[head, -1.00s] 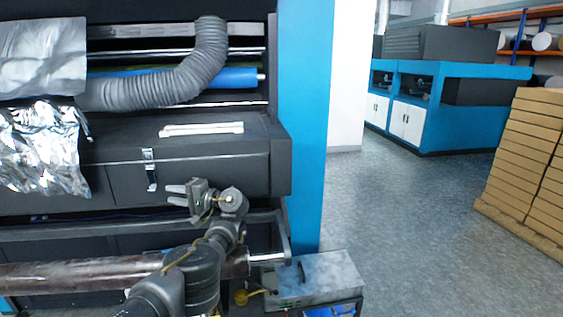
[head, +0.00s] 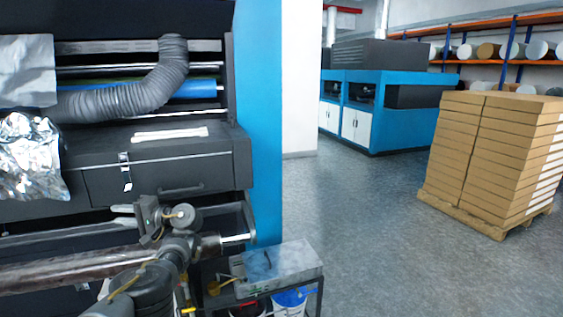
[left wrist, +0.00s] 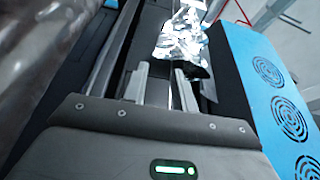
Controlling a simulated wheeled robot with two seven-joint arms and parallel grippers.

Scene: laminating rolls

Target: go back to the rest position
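My left gripper (head: 115,215) is in front of the laminating machine (head: 160,178), below its dark drawer front and above the long dark roll (head: 70,272). Its two fingers are apart with nothing between them. In the left wrist view the fingers (left wrist: 162,70) also stand apart and empty, with crumpled silver foil (left wrist: 182,38) beyond them. My left arm covers part of the roll. My right gripper is in neither view.
A small metal cart (head: 278,262) stands right of my left arm, with a blue bucket (head: 290,300) under it. Stacked boxes (head: 495,150) stand on a pallet at the right. The grey floor (head: 350,220) between is clear. A blue machine (head: 400,128) stands behind.

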